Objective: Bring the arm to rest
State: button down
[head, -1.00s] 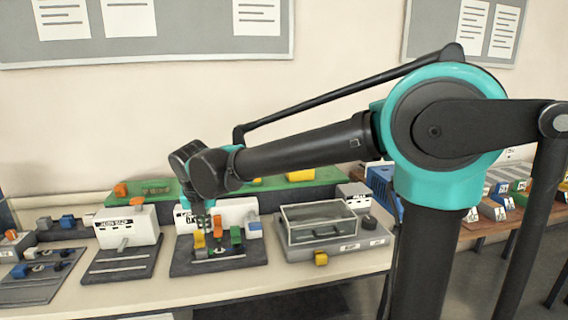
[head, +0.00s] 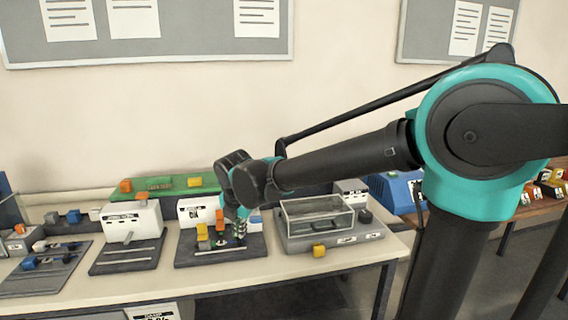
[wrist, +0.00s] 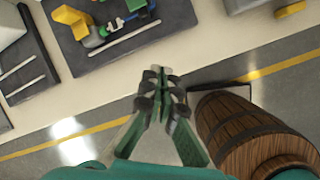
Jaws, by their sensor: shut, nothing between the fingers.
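My gripper (head: 240,228) hangs from my teal and black arm, in front of the workbench (head: 270,280) in the head view. In the wrist view my gripper (wrist: 160,82) is shut, its green fingers together with nothing between them. Below it there the bench's front edge and the grey floor show. In the head view it overlaps the dark fixture plate (head: 215,252) that bears yellow, orange and green pieces; that plate also shows at the top of the wrist view (wrist: 130,40). I cannot tell the exact gap between them.
A clear-lidded grey case (head: 325,225) stands right of the fixture. A white block on a dark plate (head: 130,222) stands left. A wooden barrel (wrist: 245,125) stands low right in the wrist view. The bench's front strip is mostly clear.

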jog(key=s+d+f+m, duration=0.4)
jog(key=d+f+m, duration=0.1)
jog(key=d+m, duration=0.5)
jog(key=s+d+f+m, duration=0.4)
jog(key=d+f+m, duration=0.1)
jog(key=d+m, duration=0.6)
jog(key=s+d+f+m, duration=0.4)
jog(key=s+d+m, duration=0.1)
jog(key=d+m, duration=0.5)
jog(key=shift+d+f+m+h, duration=0.3)
jog(key=shift+d+f+h, duration=0.1)
jog(key=shift+d, duration=0.2)
